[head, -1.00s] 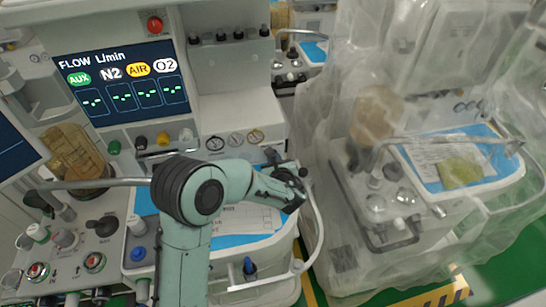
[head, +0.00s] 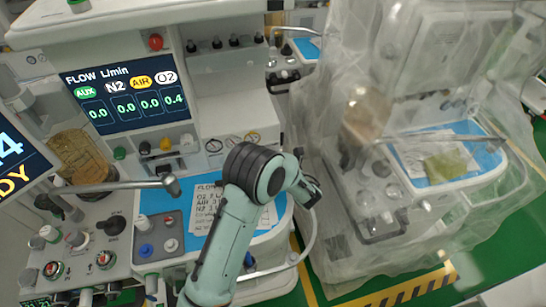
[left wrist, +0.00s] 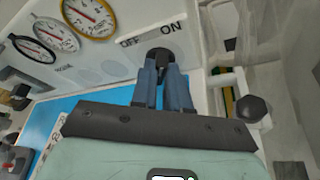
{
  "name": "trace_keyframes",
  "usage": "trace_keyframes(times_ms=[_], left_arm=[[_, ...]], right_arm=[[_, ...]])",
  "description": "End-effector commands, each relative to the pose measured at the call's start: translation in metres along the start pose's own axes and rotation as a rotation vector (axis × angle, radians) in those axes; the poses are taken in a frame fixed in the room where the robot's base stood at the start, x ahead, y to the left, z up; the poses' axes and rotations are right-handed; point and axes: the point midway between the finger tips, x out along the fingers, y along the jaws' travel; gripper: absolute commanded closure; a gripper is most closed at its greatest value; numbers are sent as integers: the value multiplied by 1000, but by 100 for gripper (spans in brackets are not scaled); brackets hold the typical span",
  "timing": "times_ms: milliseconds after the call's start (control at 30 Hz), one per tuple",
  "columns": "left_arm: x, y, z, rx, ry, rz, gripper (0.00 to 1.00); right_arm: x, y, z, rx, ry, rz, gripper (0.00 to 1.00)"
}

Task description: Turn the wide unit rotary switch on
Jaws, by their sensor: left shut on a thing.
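The rotary switch (left wrist: 160,54) is a dark round knob on the pale front panel, with the labels OFF to its left and ON to its upper right in the left wrist view. My left gripper (left wrist: 164,66) is shut on the knob, its two blue-grey fingers on either side of it. The fingers partly cover the knob, so I cannot tell where it points. In the head view my left arm crosses the cart's right part and hides the switch. The flow screen (head: 125,93) is lit and shows 0.0, 0.0, 0.0 and 0.4. My right gripper is not in view.
Pressure gauges (left wrist: 90,17) sit left of the switch. Below the panel is a blue work surface (head: 185,218) with a printed sheet. A metal arm (head: 120,186) reaches over the left side. A second cart under clear plastic (head: 330,165) stands close on the right.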

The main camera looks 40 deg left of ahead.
Motion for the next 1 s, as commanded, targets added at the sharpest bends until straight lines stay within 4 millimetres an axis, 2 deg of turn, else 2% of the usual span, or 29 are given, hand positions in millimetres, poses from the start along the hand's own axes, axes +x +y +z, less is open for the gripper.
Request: trace_keyframes(times_ms=[567,600,633,667,1000], left_arm=[[0,-1,1,28,-3,11,100],[0,-1,1,28,-3,11,72],[0,-1,1,28,-3,11,62],[0,-1,1,28,-3,11,60],[-4,-1,0,26,-2,10,60]], right_arm=[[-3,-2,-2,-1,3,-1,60],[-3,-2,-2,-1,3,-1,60],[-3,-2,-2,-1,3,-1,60],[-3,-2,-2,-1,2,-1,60],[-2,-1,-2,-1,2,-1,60]])
